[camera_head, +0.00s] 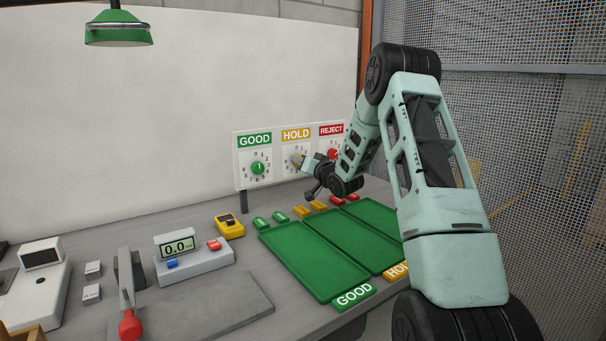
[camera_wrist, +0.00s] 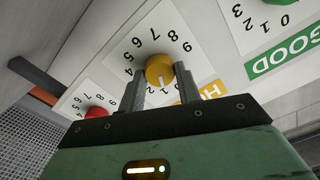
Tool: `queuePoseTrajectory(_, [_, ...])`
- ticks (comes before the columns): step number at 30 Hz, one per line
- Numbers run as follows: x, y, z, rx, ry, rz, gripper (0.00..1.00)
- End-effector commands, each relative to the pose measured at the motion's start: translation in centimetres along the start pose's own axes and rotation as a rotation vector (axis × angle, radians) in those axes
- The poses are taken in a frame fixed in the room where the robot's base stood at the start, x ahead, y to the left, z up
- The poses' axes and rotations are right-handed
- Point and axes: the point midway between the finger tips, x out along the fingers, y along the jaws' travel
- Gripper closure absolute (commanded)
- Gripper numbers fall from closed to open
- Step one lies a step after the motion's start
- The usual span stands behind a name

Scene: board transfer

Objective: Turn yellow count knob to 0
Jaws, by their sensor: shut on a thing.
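The yellow count knob (camera_wrist: 159,70) sits on the HOLD dial card, between the two fingers of my gripper (camera_wrist: 160,88). The fingers are shut on its sides. In the head view, my gripper (camera_head: 305,167) reaches the middle dial of the panel (camera_head: 241,172), and the yellow knob (camera_head: 297,160) is mostly covered.
The green GOOD knob (camera_head: 257,168) is left of it and the red REJECT knob (camera_head: 332,154) right, close by my arm. Below are green trays (camera_head: 318,262), a yellow meter (camera_head: 229,226) and a scale (camera_head: 194,262). A wire mesh fence (camera_head: 530,120) stands on the right.

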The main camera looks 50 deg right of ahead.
Motion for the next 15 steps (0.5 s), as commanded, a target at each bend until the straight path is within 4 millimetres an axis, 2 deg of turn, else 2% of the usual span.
queuePoseTrajectory(2, [-0.02, 0.24, 0.66, -0.071, -0.003, 0.000, 0.90])
queuePoseTrajectory(15, [-0.03, 0.15, 0.39, -0.380, -0.002, 0.001, 0.90])
